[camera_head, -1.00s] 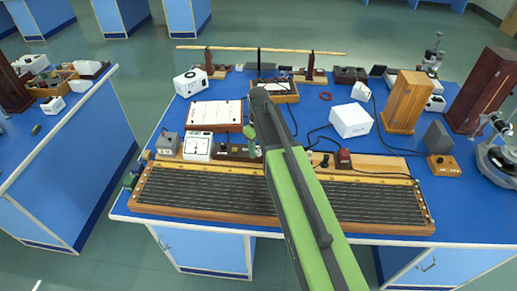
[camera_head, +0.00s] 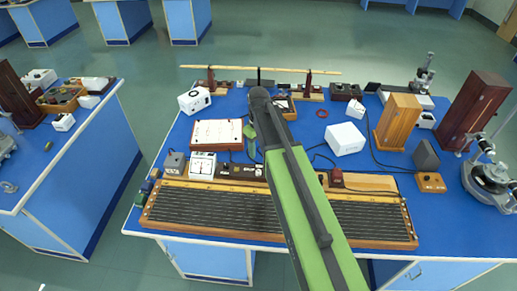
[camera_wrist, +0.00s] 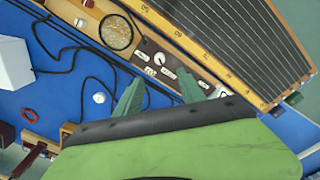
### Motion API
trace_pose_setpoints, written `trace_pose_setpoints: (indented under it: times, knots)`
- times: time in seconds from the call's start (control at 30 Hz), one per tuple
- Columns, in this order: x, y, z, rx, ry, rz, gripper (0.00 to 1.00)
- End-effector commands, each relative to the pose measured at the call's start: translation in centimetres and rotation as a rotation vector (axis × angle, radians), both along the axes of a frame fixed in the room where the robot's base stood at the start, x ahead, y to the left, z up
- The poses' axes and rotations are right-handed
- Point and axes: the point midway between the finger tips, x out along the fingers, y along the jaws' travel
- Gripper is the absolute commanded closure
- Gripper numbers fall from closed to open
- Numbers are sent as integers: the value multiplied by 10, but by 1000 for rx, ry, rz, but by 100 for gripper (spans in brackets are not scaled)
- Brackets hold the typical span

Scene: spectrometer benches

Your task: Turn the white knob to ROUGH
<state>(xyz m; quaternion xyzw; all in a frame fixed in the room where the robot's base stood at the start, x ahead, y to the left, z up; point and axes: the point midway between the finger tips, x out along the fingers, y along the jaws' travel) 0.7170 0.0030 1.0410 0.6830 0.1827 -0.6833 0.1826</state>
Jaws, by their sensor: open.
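The white knob (camera_wrist: 159,57) is a small round dial on a dark panel (camera_wrist: 147,45) with small white labels in the wrist view. The lettering is too small to read, so I cannot tell where the knob points. In the head view the dark panel (camera_head: 240,171) lies behind the long ruled board, and the knob is too small to make out. My gripper (camera_wrist: 160,92) is open and empty, its two green fingers apart, with the knob beyond the fingertips in the picture. My gripper also shows in the head view (camera_head: 251,142), seen partly behind my arm.
The long ruled board (camera_head: 205,206) runs along the bench front. A white-faced meter (camera_head: 202,166) stands left of the panel; a red-topped plug (camera_head: 336,177), cables and a white box (camera_head: 345,139) lie to the right. A round mesh-like disc (camera_wrist: 116,32) is near the panel.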

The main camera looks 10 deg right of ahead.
Motion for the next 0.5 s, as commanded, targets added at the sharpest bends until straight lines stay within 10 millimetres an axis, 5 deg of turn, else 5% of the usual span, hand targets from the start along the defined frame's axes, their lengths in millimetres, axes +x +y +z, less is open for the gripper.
trace_pose_setpoints:
  times: [0.03,0.2,0.5]
  knots:
    - [0,0,24,0,0,0,53]
    - [0,0,48,0,0,0,53]
    - [0,0,47,0,0,1,53]
